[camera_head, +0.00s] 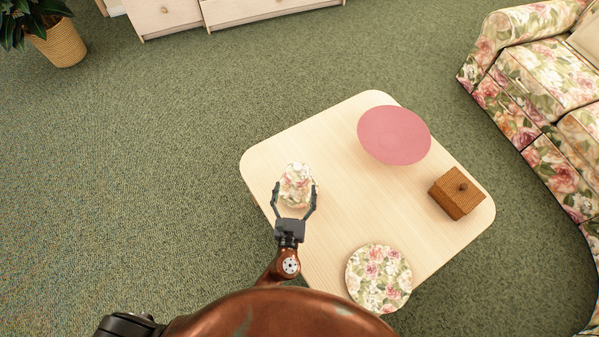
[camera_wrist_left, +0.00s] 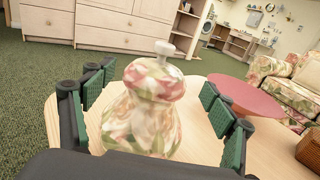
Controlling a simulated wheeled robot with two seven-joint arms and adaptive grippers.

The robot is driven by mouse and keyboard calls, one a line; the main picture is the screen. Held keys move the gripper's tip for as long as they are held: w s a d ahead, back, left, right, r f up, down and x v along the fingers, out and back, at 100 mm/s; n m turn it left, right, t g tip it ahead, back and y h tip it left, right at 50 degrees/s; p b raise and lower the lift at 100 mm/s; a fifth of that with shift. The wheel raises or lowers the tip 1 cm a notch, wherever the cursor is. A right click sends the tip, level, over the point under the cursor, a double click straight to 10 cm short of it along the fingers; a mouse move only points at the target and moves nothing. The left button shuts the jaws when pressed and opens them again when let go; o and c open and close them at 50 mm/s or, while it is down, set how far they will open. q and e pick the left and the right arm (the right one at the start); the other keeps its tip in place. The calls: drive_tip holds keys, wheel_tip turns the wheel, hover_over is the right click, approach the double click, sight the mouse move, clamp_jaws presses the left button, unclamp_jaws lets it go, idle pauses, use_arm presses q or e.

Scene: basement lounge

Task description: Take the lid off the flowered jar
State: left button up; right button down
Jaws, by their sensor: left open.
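The flowered jar (camera_head: 296,190) stands upright on the left part of the light wood table (camera_head: 330,220). In the left wrist view the jar (camera_wrist_left: 140,125) shows a flowered lid (camera_wrist_left: 153,80) on top with a pale knob (camera_wrist_left: 165,48). My left gripper (camera_head: 295,185) is open, with its fingers on either side of the jar. In the left wrist view the green finger pads stand apart from the lid, with a gap on each side. The jar's lower part is hidden behind my gripper's body. My right gripper is not in view.
A pink round plate or bowl (camera_head: 394,135) lies at the table's back. A flowered round plate (camera_head: 378,278) lies near the front edge. A flowered sofa (camera_head: 540,90) stands beyond the table.

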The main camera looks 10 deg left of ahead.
sight(297, 172)
use_arm(q)
drive_tip(key=w, duration=0.2)
drive_tip(key=shift+w+a+r+b, duration=0.1)
drive_tip(key=shift+w+r+b, duration=0.05)
drive_tip(key=shift+w+b, duration=0.15)
drive_tip(key=shift+w+a+b, duration=0.2)
drive_tip(key=shift+w+b, duration=0.2)
drive_tip(key=shift+w, duration=0.85)
drive_tip(key=shift+w+a+b, duration=0.15)
drive_tip(key=shift+w+b, duration=0.25)
drive_tip(key=shift+w, duration=0.85)
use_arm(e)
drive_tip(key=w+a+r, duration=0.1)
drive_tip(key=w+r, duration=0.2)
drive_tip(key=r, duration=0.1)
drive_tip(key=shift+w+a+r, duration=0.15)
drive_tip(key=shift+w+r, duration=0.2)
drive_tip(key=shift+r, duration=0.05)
use_arm(q)
drive_tip(key=shift+c, duration=0.2)
drive_tip(key=c, duration=1.4)
